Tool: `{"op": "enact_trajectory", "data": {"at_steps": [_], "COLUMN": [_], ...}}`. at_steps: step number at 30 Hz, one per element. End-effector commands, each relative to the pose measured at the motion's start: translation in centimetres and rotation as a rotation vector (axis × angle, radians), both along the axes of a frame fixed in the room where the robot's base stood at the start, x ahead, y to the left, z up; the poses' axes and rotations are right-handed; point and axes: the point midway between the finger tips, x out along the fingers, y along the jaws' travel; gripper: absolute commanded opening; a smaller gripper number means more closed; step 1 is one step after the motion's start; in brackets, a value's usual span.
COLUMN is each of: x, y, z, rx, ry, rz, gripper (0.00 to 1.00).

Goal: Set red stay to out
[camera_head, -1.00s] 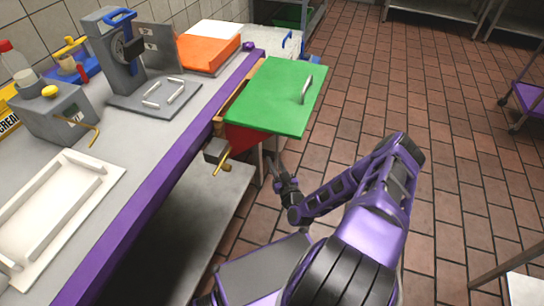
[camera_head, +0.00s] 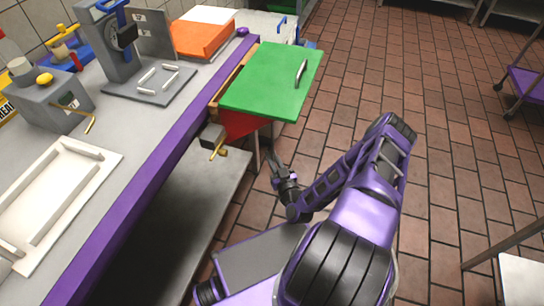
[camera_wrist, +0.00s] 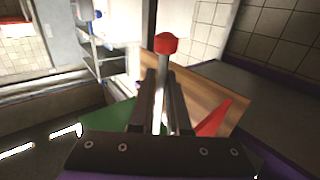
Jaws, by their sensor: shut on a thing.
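In the wrist view a metal rod with a red knob (camera_wrist: 166,43) stands up between my gripper's (camera_wrist: 162,78) two dark fingers, which are shut on it. A red sloping piece (camera_wrist: 213,118) shows just right of the fingers; I cannot tell whether the rod joins it. In the head view a red panel (camera_head: 238,123) hangs under the green board (camera_head: 270,82), at the end of the purple-edged counter. My gripper (camera_head: 272,163) is low beside the counter end, below and right of the red panel. The head view does not show the grip clearly.
The green board has a metal handle (camera_head: 301,73) on top. A grey box with a brass lever (camera_head: 218,150) hangs under the counter edge, left of my gripper. The counter (camera_head: 150,190) runs along the left.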

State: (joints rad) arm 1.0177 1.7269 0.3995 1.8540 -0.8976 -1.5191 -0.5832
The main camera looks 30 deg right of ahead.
Motion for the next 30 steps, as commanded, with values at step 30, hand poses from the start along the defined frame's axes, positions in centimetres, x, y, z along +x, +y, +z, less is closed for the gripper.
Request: {"op": "enact_trajectory", "data": {"at_steps": [30], "x": [-0.43], "y": [-1.66], "z": [-0.32], "rx": [-0.015], "ry": [0.006], "rz": [-0.034], "gripper": [0.32]}}
